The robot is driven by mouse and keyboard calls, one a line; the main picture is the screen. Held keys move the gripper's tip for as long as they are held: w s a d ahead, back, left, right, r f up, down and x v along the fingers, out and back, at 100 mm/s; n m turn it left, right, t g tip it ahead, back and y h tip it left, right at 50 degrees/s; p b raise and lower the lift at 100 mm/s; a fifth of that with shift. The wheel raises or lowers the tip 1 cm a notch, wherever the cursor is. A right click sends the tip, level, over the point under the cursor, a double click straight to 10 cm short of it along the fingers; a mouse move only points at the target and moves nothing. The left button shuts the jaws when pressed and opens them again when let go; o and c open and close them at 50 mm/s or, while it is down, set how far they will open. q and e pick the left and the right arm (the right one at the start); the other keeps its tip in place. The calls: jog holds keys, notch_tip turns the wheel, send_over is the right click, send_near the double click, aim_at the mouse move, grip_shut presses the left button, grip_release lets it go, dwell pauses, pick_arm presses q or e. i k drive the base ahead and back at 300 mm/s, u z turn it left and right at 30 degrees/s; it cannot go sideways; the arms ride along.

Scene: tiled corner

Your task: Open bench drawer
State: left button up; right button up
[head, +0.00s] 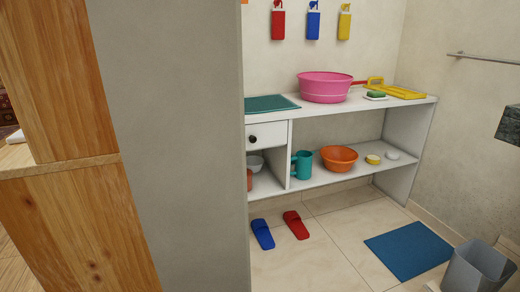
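The white bench (410,113) stands against the back wall, partly hidden on its left by a grey wall edge. Its drawer (270,135) is under the left end of the top and looks shut. A dark round knob (252,139) sits on the drawer front, close to the wall edge. The drawer's left part is hidden. Neither of my grippers shows in the head view.
A grey wall (180,140) and a wooden cabinet (60,100) fill the left side. A blue slipper (262,234) and a red slipper (296,225) lie before the bench. A blue mat (409,250) and grey bin (476,268) are at right. Tiled floor between is clear.

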aim_at(265, 134)
jog(key=u, duration=0.75)
jog(key=k, duration=0.15)
jog(key=z, duration=2.3)
jog(key=i, duration=1.8)
jog(key=u, duration=0.55)
